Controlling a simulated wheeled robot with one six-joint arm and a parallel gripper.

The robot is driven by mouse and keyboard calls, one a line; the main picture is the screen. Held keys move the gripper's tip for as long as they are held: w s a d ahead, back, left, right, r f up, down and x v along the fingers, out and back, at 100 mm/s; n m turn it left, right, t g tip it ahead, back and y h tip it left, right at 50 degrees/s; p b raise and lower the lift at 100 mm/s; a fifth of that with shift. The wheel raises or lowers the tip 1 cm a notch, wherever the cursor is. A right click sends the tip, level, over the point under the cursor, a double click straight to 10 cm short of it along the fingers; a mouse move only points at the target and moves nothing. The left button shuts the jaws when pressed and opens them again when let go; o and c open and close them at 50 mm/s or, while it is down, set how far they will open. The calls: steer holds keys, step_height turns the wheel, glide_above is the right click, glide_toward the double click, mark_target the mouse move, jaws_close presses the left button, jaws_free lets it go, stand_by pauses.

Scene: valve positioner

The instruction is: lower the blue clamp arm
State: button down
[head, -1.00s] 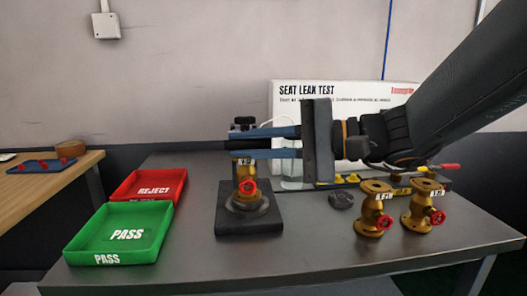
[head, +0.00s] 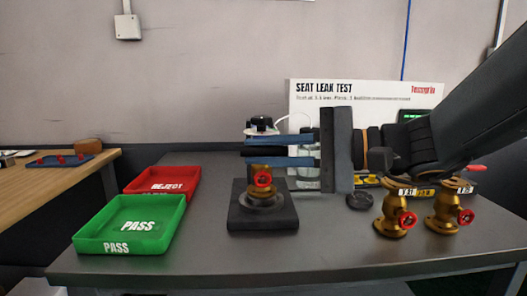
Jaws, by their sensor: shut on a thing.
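My gripper (head: 247,151) reaches in from the right, with its two long bluish fingers pointing left above the test stand. The fingers are shut on the blue clamp arm, which is mostly hidden between them and hard to tell from them. Below, a brass valve with a red handwheel (head: 263,181) stands upright on the black base (head: 240,220) of the stand. The lower finger covers the valve's top, so I cannot tell whether the clamp arm touches it. A black knob (head: 262,123) shows above the fingers at the back of the stand.
A green PASS tray (head: 90,247) and a red REJECT tray (head: 187,176) lie to the left. Two more brass valves (head: 391,214) (head: 446,208) stand at the right. A dark round piece (head: 359,201) lies between. A white SEAT LEAK TEST board (head: 390,95) stands behind.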

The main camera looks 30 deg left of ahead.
steer(key=c, duration=1.8)
jaws_free()
steer(key=shift+w+d+f, duration=0.1)
steer(key=shift+w+f, duration=0.1)
steer(key=shift+f, duration=0.15)
steer(key=shift+o, duration=0.3)
steer(key=shift+r, duration=0.1)
steer(key=shift+r, duration=0.15)
steer(key=v, duration=0.6)
steer(key=shift+d+p, duration=0.25)
steer(key=shift+p, duration=0.05)
steer(key=shift+d, duration=0.6)
steer(key=shift+s, duration=0.1)
